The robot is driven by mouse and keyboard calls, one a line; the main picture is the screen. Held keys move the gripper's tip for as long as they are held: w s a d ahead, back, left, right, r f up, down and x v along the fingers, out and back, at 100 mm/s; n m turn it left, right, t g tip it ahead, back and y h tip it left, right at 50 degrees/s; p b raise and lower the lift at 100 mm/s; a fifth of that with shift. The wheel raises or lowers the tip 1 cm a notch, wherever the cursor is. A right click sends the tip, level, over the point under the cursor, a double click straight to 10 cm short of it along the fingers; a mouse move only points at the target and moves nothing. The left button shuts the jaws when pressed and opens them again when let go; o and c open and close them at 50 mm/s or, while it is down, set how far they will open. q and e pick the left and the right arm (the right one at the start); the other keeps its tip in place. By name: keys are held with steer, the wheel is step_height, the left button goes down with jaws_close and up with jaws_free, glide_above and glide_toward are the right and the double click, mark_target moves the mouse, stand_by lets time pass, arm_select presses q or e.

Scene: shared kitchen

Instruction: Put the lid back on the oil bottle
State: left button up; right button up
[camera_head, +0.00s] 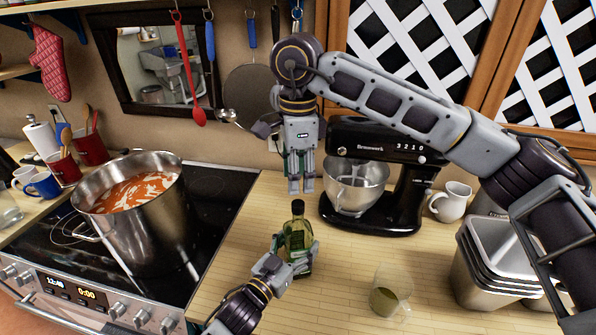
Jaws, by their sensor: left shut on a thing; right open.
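The oil bottle (298,235), green glass with a dark top, stands upright near the middle of the wooden counter. My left gripper (296,262) is shut around its lower body. My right gripper (301,187) points down just above the bottle's top, with a small gap between them; it is open and I see nothing held in it.
A glass with some oil (388,295) stands right of the bottle. A black stand mixer (395,180) with a steel bowl is behind right. Stacked metal containers (470,275) are at the right. A large soup pot (150,235) sits on the stove at the left.

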mark_target(298, 203)
steer(key=shift+f, duration=3.8)
jaws_close()
steer(key=shift+o, duration=0.7)
jaws_free()
steer(key=shift+r, duration=0.15)
step_height(298, 203, up, 12)
arm_select(q)
steer(key=o, duration=2.1)
